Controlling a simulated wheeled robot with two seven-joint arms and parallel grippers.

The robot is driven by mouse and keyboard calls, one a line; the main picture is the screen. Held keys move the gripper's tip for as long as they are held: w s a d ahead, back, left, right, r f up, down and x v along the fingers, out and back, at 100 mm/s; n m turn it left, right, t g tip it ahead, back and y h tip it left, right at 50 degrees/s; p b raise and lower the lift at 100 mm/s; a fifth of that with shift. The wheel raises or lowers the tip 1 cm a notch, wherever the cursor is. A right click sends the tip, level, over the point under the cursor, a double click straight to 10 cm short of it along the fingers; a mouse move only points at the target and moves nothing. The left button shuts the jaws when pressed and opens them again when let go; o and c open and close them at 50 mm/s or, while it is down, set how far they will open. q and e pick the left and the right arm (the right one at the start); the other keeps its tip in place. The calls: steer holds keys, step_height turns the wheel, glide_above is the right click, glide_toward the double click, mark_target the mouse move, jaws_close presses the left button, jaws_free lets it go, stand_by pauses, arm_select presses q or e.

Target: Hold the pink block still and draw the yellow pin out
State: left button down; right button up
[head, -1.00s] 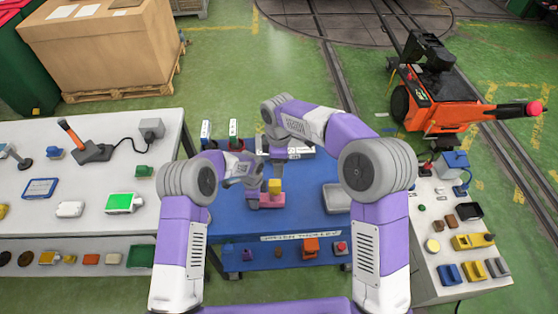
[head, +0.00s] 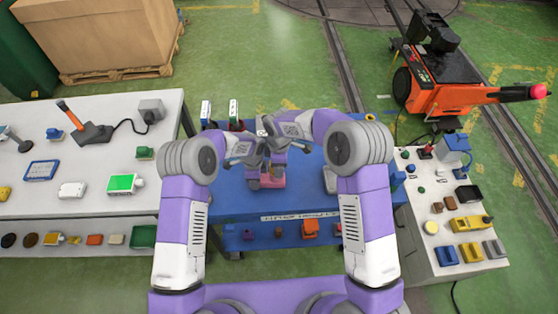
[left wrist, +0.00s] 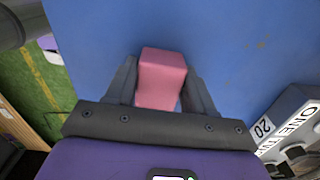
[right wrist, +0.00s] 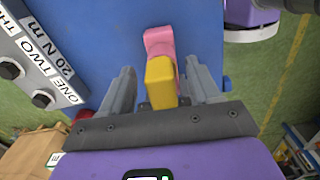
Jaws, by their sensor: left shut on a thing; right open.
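The pink block (head: 272,182) lies on the blue table (head: 225,207). My left gripper (head: 253,183) is shut on the pink block, which also shows between its fingers in the left wrist view (left wrist: 162,75). My right gripper (right wrist: 160,72) is open, with one finger on each side of the yellow pin and a gap to each. In the head view my right gripper hides most of the pin. The pin's lower part is hidden.
A grey tray (head: 330,180) lies right of the block. A white bench (head: 80,195) is on the left and a pale bench (head: 440,250) on the right.

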steer(key=shift+c, duration=0.3)
jaws_close()
steer(key=shift+r, duration=0.1)
steer(key=shift+r, duration=0.6)
stand_by(0.5)
steer(key=shift+r, duration=3.05)
steer(key=shift+r, duration=0.15)
step_height(320, 180, up, 5)
steer(key=shift+f, duration=0.1)
